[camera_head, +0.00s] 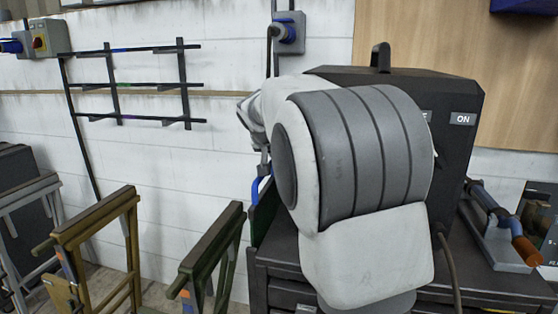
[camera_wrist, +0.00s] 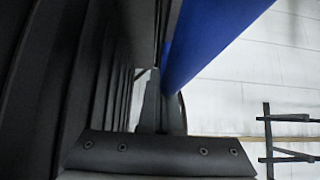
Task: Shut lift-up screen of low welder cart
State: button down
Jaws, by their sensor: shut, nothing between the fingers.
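A black box-shaped machine with a top handle and an ON label (camera_head: 462,160) stands on a dark cart (camera_head: 500,284) in the head view; I take it to be the welder. My arm covers much of its front, and I cannot make out the screen there. In the wrist view, my gripper (camera_wrist: 160,100) is shut and empty, its fingers pointing away between a dark ribbed surface (camera_wrist: 60,70) on the left and a long blue bar (camera_wrist: 205,40) on the right. Whether the fingers touch either is unclear. The gripper is mostly hidden behind my arm in the head view.
An olive trestle (camera_head: 130,230) and a dark green trestle (camera_head: 228,240) stand at left. A black wall rack (camera_head: 115,85) hangs behind, also in the wrist view (camera_wrist: 268,130). An orange-and-blue tool (camera_head: 495,215) lies right of the machine.

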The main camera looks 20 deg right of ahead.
jog(key=shift+s+f, duration=0.1)
jog(key=shift+f, duration=0.4)
jog(key=shift+r, duration=0.1)
notch_tip(320, 180, up, 5)
jog(key=p, duration=0.3)
jog(key=shift+p, duration=0.35)
jog(key=p+v, duration=0.1)
jog(key=v, duration=0.8)
jog(key=shift+s+a+r, duration=0.25)
jog(key=shift+s, duration=0.1)
